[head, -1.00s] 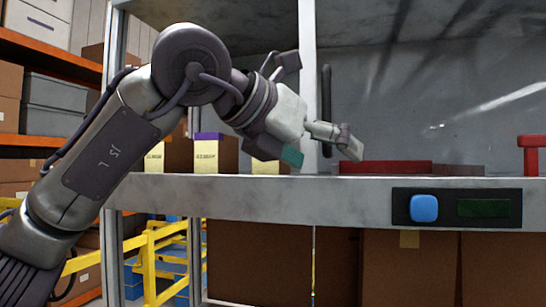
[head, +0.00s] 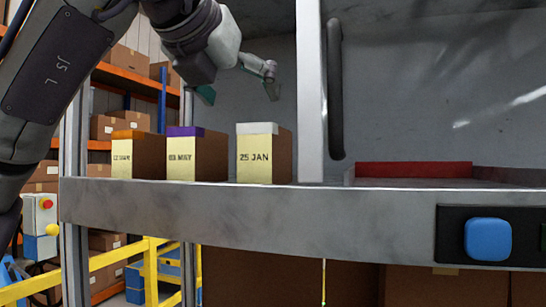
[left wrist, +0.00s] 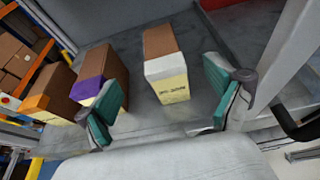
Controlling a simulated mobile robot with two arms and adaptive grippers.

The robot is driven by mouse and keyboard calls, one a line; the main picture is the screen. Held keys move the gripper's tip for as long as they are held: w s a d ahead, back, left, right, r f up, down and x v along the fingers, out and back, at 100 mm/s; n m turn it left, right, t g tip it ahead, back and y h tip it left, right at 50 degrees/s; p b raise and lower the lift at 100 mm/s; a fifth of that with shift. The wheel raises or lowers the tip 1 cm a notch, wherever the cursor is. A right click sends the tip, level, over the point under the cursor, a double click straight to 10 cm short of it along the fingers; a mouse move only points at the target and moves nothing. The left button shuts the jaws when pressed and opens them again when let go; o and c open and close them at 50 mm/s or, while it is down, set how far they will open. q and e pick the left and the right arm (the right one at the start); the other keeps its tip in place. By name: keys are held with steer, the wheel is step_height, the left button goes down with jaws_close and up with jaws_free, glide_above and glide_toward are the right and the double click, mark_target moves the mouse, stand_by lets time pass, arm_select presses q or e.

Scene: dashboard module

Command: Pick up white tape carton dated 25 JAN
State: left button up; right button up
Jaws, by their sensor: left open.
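The white tape carton dated 25 JAN (head: 257,160) stands upright on the shelf (head: 250,218), brown with a pale yellow label and white tape on top. It also shows in the left wrist view (left wrist: 170,85), in front of the open fingers and roughly between them. My left gripper (head: 238,92) is open and empty, above the cartons; it also shows in the left wrist view (left wrist: 165,108). The purple tape carton (head: 190,155) stands to the left, its label partly readable. The orange tape carton (head: 135,157) stands farther left. My right gripper is not in view.
An upright post (head: 310,95) rises just right of the 25 JAN carton, with a dark vertical handle (head: 335,90) beyond it. A red tray (head: 415,170) lies farther right. A blue button (head: 488,239) is on the shelf front.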

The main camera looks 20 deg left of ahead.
mark_target(265, 132)
arm_select(q)
steer(key=p+x, duration=0.3)
steer(key=x, duration=0.5)
steer(key=shift+w+d+f, duration=0.1)
steer(key=shift+w+f, duration=0.15)
steer(key=shift+p+x, duration=0.7)
steer(key=shift+x, duration=0.5)
steer(key=shift+w+f, duration=0.25)
steer(key=shift+f, duration=0.15)
steer(key=shift+s+r, duration=0.1)
steer(key=shift+s, duration=0.05)
steer(key=shift+c, duration=0.4)
steer(key=c, duration=1.4)
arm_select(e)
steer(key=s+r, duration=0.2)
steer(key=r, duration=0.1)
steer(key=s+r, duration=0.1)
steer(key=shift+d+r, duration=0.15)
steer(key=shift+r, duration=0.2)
